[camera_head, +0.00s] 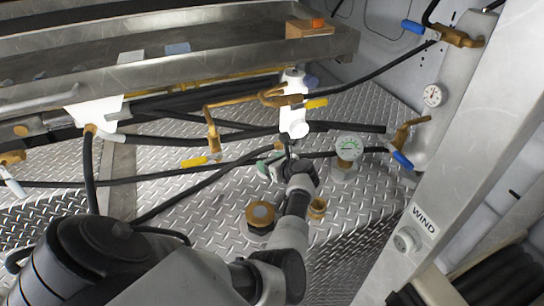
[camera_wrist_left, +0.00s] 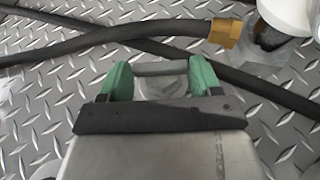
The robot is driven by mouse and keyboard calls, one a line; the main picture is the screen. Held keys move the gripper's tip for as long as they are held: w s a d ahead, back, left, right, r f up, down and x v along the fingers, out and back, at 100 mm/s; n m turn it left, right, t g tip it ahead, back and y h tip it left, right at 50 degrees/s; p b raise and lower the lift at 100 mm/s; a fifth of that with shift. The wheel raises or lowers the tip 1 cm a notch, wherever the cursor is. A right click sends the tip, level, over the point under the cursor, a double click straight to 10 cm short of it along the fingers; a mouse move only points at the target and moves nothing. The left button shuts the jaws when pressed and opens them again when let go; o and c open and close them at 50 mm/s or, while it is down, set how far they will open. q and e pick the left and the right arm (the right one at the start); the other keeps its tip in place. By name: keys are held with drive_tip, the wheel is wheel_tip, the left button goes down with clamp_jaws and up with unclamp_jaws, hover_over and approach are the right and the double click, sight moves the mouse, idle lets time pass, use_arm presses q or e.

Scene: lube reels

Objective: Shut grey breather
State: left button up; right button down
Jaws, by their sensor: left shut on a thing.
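My left gripper (camera_head: 272,168) reaches down to the diamond-plate deck in the middle of the head view, below a white valve body. In the left wrist view its two green fingertips (camera_wrist_left: 160,80) are shut on a small grey part (camera_wrist_left: 166,86), which I take to be the grey breather. A grey bar crosses just beyond it. The gripper hides most of this part in the head view, and I cannot tell whether it is open or closed. My right gripper is not in view.
A brown-topped cap (camera_head: 260,214) and a brass fitting (camera_head: 317,207) are close to my arm. Black hoses (camera_wrist_left: 90,42) cross the deck (camera_head: 230,190). The white valve body (camera_head: 294,118) is just beyond. A "WIND" post (camera_head: 430,200) stands right.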

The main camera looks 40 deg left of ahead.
use_arm(q)
drive_tip(key=t+p, duration=0.1)
drive_tip(key=m+t, duration=0.1)
drive_tip(key=m+p, duration=0.1)
drive_tip(key=shift+s+a+r+t+h+p, duration=0.1)
drive_tip(key=shift+s+r+t+h+p, duration=0.15)
drive_tip(key=shift+t+h+p, duration=0.15)
drive_tip(key=shift+f+m+t+h+p, duration=0.2)
drive_tip(key=shift+m+t+h+p, duration=0.1)
drive_tip(key=shift+m+t+p, duration=0.3)
drive_tip(key=o, duration=0.9)
